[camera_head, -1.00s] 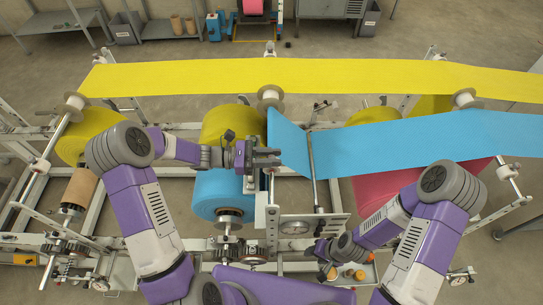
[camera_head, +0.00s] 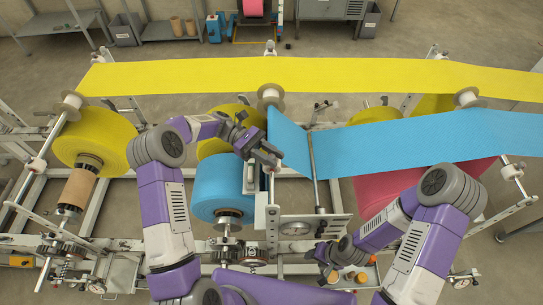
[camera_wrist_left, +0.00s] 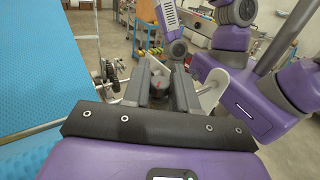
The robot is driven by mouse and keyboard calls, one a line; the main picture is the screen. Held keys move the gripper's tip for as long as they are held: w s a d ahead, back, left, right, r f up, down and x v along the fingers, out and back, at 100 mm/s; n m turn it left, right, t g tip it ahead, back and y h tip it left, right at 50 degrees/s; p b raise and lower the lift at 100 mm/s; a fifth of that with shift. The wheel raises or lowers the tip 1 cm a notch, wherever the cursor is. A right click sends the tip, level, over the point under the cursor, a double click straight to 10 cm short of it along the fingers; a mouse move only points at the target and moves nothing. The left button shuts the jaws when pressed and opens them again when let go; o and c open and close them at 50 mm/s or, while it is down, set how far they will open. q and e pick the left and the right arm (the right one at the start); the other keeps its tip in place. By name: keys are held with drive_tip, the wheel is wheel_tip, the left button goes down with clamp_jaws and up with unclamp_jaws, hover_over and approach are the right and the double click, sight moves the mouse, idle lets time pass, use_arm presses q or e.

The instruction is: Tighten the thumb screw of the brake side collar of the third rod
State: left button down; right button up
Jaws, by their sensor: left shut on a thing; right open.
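My left gripper (camera_head: 268,158) is at the upper end of a white upright plate (camera_head: 261,200), right of the blue roll (camera_head: 218,188). In the left wrist view its fingers (camera_wrist_left: 160,90) are closed around a small grey round part (camera_wrist_left: 158,80) with a red mark, apparently a thumb screw. The fingers hide most of it, and I cannot tell which collar it belongs to. My right gripper (camera_head: 326,256) is open, low at the front, beside small orange-topped items (camera_head: 347,274).
A yellow web (camera_head: 190,76) runs across the back, and a blue web (camera_head: 400,145) runs to the right. A yellow roll (camera_head: 105,135) and brown core (camera_head: 78,187) stand at left. A pink roll (camera_head: 375,192) is at right.

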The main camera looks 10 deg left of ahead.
idle(0.4)
use_arm(q)
drive_tip(key=c, duration=1)
unclamp_jaws()
drive_tip(key=shift+c, duration=0.2)
drive_tip(key=shift+a, duration=0.1)
drive_tip(key=b+v, duration=0.1)
drive_tip(key=v, duration=0.6)
drive_tip(key=shift+w+a, duration=0.15)
drive_tip(key=shift+w, duration=0.05)
